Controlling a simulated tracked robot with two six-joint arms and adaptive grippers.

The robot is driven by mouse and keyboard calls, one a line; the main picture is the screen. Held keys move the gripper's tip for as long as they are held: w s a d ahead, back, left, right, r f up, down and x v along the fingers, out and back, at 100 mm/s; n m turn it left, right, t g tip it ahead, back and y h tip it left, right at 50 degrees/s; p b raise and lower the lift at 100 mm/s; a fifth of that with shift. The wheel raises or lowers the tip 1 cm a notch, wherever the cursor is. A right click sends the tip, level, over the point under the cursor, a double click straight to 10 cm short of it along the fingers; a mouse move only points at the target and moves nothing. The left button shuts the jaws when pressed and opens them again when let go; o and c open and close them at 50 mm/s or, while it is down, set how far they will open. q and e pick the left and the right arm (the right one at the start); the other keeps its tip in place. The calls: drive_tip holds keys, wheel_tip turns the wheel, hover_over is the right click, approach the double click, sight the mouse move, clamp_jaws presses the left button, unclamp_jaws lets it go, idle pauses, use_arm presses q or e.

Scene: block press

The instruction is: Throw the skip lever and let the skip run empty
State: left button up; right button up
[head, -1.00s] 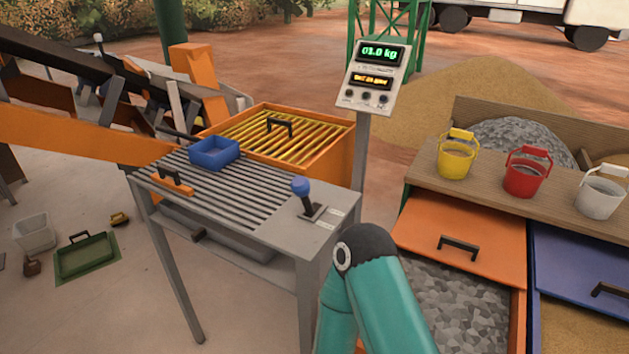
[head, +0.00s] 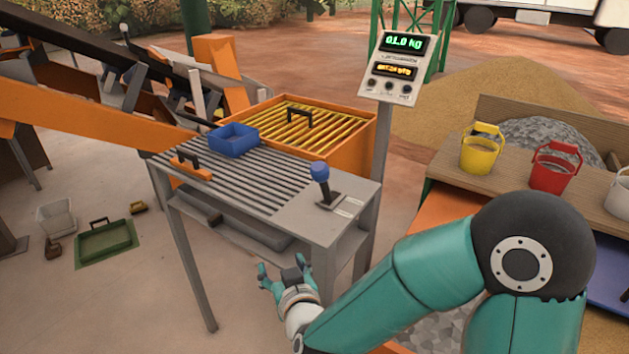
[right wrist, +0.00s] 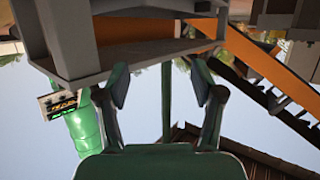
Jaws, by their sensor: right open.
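A lever with a blue knob (head: 320,172) stands upright on the right end of the grey slatted table (head: 300,222). A second lever with a pale knob (head: 124,28) stands by the dark conveyor at the far left; I cannot tell which is the skip lever. My right gripper (head: 282,272) is open and empty, in front of and below the table's front edge, well apart from the blue-knobbed lever. In the right wrist view its open fingers (right wrist: 160,88) have nothing between them. The left gripper is not in view.
A blue tray (head: 233,140) sits on the slats. An orange box with a yellow grate (head: 345,130) stands behind. The display (head: 394,68) reads about 01.0 kg. Yellow (head: 482,155) and red (head: 550,176) buckets stand on the right-hand shelf. A green tray (head: 105,242) lies on the floor.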

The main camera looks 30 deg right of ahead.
sight(321, 176)
drive_tip(key=s+d+r+m+t+h, duration=0.1)
drive_tip(key=s+d+r+m+h, duration=0.15)
drive_tip(key=r, duration=0.35)
drive_tip(key=s+d+r+m+h, duration=0.1)
drive_tip(key=s+d+r+h, duration=0.25)
drive_tip(key=r, duration=0.35)
drive_tip(key=p+x, duration=0.1)
drive_tip(key=x, duration=1.6)
drive_tip(key=shift+w+a+f+p, duration=0.1)
drive_tip(key=shift+w+a+p, duration=0.1)
drive_tip(key=shift+p, duration=0.1)
drive_tip(key=shift+c, duration=0.3)
